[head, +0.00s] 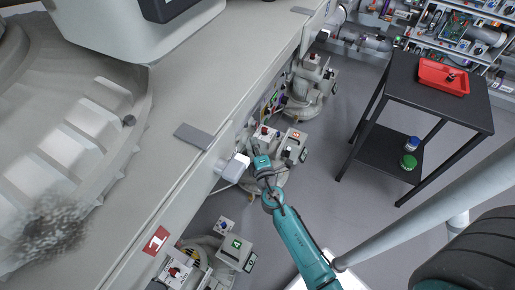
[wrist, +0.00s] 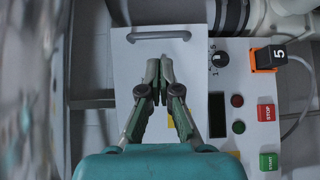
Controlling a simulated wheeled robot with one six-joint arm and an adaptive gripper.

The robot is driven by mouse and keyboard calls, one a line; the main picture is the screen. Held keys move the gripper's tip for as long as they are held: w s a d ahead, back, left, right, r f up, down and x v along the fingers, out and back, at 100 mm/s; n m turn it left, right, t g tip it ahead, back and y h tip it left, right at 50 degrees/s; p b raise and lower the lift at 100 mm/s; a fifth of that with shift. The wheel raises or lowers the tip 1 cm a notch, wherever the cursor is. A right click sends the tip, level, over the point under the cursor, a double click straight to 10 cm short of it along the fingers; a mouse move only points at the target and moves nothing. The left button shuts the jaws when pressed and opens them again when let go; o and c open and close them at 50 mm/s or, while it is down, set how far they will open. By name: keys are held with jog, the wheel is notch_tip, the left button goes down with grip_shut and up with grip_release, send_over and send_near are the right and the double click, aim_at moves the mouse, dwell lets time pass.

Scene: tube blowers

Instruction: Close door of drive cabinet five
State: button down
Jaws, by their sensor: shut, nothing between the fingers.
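Drive cabinet five shows in the wrist view as a white control face (wrist: 242,90) with an orange and black "5" tag, a knob, a red STOP and a green START button. To its left is a pale door panel (wrist: 135,75) with a grey bar handle (wrist: 159,36) near its far edge. My gripper (wrist: 159,72) is shut and empty over this panel, its tips just short of the handle; I cannot tell whether they touch the panel. In the head view my gripper (head: 254,145) is left of the cabinet (head: 291,149) with the orange tag. My arm partly hides the door there.
The long grey machine housing (head: 200,110) runs along the left. Another drive unit (head: 236,250) with a green tag stands nearer, and one (head: 312,80) farther back. A black table (head: 440,97) with a red tray (head: 443,77) stands right. The grey floor between is open.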

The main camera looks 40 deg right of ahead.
jog(key=x, duration=0.8)
jog(key=shift+w, duration=0.4)
jog(key=shift+w+d, duration=0.1)
jog(key=shift+d, duration=0.05)
